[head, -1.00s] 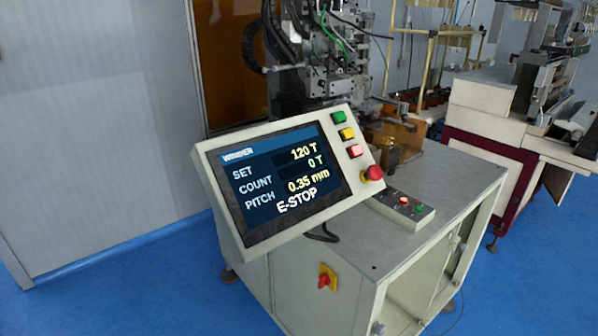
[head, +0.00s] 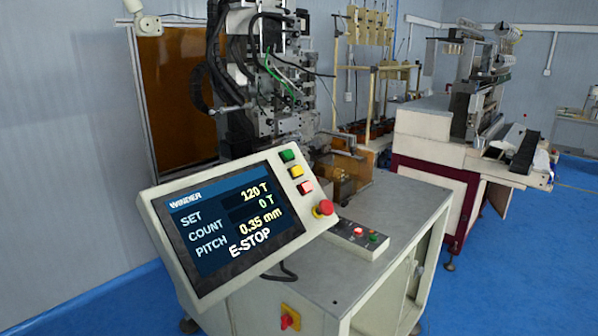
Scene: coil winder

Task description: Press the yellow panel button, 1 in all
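The yellow panel button (head: 296,172) sits on the right edge of the tilted control panel (head: 148,207), between a green button (head: 287,155) above and a lit red button (head: 306,188) below. A red mushroom emergency stop (head: 325,208) is at the panel's lower right corner. The screen (head: 205,240) reads WINDER, SET 120 T, COUNT 0 T, PITCH 0.35 mm and E-STOP. Neither of my grippers shows in the head view.
The panel is on the winder cabinet (head: 385,215). A small switch box (head: 357,238) with red and green buttons lies on its top. A red-yellow rotary switch (head: 290,318) is on the front. Another machine (head: 430,125) stands behind right. Blue floor (head: 500,270) is clear at right.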

